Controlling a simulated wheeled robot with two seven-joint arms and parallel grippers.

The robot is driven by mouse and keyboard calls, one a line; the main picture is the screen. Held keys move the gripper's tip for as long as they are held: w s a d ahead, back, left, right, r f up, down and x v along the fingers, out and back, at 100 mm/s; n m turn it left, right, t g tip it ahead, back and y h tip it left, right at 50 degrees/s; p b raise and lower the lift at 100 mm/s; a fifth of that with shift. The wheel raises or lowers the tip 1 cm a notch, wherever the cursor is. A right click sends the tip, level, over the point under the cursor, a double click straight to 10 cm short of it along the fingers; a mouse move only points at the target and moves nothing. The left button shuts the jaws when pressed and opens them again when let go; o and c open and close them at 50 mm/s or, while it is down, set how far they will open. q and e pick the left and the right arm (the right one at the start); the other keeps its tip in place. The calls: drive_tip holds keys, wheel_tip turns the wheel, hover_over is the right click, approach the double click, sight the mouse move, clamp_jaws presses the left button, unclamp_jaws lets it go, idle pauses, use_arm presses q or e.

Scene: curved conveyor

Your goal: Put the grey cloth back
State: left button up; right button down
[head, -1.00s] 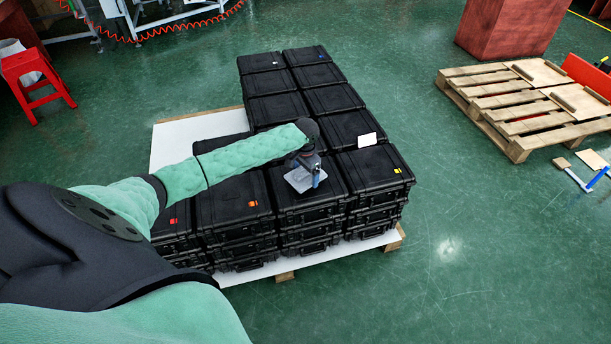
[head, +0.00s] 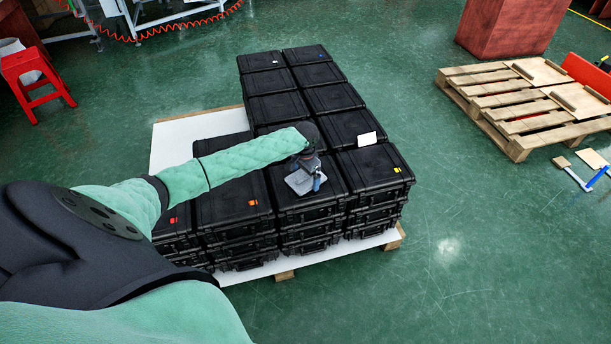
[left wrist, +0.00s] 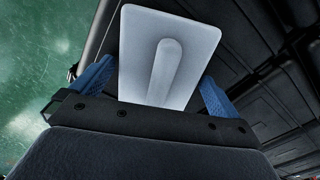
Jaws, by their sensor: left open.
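The grey cloth (head: 298,184) lies on the lid of a black case (head: 283,205) at the front of the stack. In the left wrist view it is a pale grey, flat rectangle (left wrist: 140,45) with a raised ridge along its middle. My left gripper (head: 309,180) is right over the cloth. Its blue fingers stand open on either side of the ridge in the left wrist view (left wrist: 157,85). Contact between fingers and ridge cannot be made out. My arm and gripper hide part of the cloth in the head view. My right gripper is not in view.
Several black cases stand stacked on a white-topped pallet (head: 345,252). A white card (head: 367,139) lies on a case behind and right of the gripper. A wooden pallet (head: 490,107) is at the right, a red stool (head: 38,80) at the left. Green floor is clear between.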

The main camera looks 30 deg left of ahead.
use_arm(q)
wheel_tip(320, 180, up, 12)
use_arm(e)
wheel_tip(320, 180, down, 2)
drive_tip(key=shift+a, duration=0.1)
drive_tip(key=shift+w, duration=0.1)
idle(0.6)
